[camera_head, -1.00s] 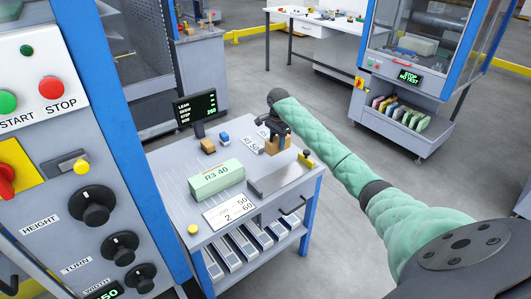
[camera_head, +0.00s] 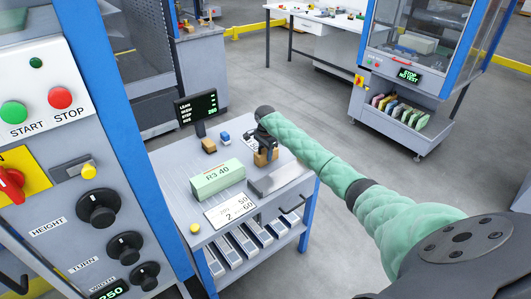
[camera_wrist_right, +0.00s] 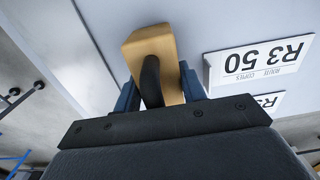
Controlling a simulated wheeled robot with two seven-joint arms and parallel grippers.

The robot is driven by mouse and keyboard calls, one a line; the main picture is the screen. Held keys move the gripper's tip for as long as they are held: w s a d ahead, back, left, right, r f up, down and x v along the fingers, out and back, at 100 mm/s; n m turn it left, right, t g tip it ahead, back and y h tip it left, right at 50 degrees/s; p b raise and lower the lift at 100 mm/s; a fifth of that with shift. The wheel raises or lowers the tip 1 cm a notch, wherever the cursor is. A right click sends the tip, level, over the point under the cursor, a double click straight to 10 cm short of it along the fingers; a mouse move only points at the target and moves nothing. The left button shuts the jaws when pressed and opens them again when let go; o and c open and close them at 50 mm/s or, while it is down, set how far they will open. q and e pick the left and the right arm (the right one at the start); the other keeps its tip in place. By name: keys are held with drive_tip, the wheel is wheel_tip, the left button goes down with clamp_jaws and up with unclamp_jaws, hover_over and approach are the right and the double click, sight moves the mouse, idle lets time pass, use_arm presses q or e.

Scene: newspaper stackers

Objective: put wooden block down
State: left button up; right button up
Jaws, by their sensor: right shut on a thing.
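My right gripper (camera_head: 265,145) is over the right part of the grey work table (camera_head: 183,180). It is shut on a wooden block (camera_head: 266,158). In the right wrist view the tan block (camera_wrist_right: 187,70) sits between the blue fingers, with a dark curved piece across its face. The block is over or on the table top near its right side; I cannot tell whether it touches the surface. My left gripper is not in view.
On the table are a green R3.40 block (camera_head: 217,179), a number card (camera_head: 231,211), a small brown block (camera_head: 208,146), a blue item (camera_head: 225,137) and a small screen (camera_head: 197,107). A grey control panel (camera_head: 60,150) stands at left.

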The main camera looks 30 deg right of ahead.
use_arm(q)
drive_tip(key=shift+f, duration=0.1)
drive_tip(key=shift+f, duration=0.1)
use_arm(e)
drive_tip(key=o, duration=1.1)
drive_tip(key=shift+o, duration=0.2)
use_arm(q)
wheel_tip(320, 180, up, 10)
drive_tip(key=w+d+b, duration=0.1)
drive_tip(key=b, duration=0.1)
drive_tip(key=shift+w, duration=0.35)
use_arm(e)
wheel_tip(320, 180, up, 12)
drive_tip(key=shift+r, duration=0.1)
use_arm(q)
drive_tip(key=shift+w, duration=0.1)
